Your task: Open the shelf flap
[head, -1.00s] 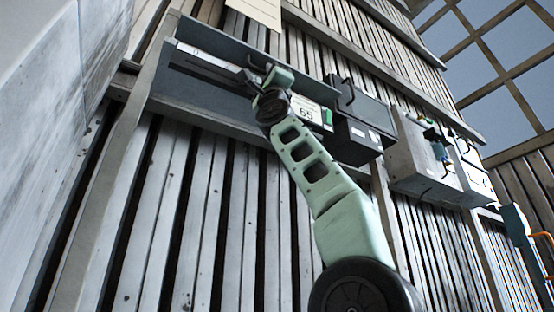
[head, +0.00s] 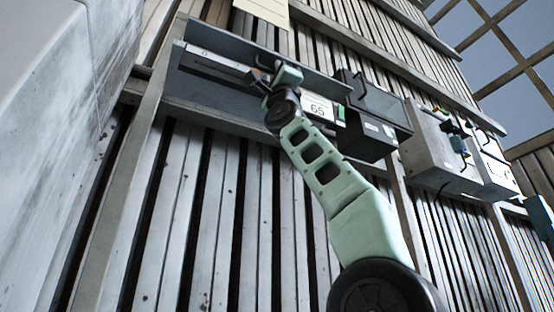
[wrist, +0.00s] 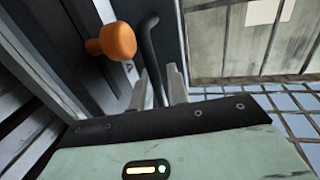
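A long grey shelf unit (head: 215,108) is on the slatted wall at the upper left of the head view. A grey panel (head: 240,42) juts out along its top; I cannot tell whether this is the flap. My gripper (head: 258,80) is in front of the shelf, below this panel. In the wrist view its two fingers (wrist: 160,85) stand apart. A black curved bar (wrist: 151,40) reaches down between them in the picture; contact cannot be told. An orange knob (wrist: 112,42) sits on a dark panel left of the bar.
A white label marked 65 (head: 317,106) is right of my gripper. A dark box (head: 375,115) and a grey box with coloured parts (head: 440,155) hang further right. A large pale block (head: 50,130) fills the left side.

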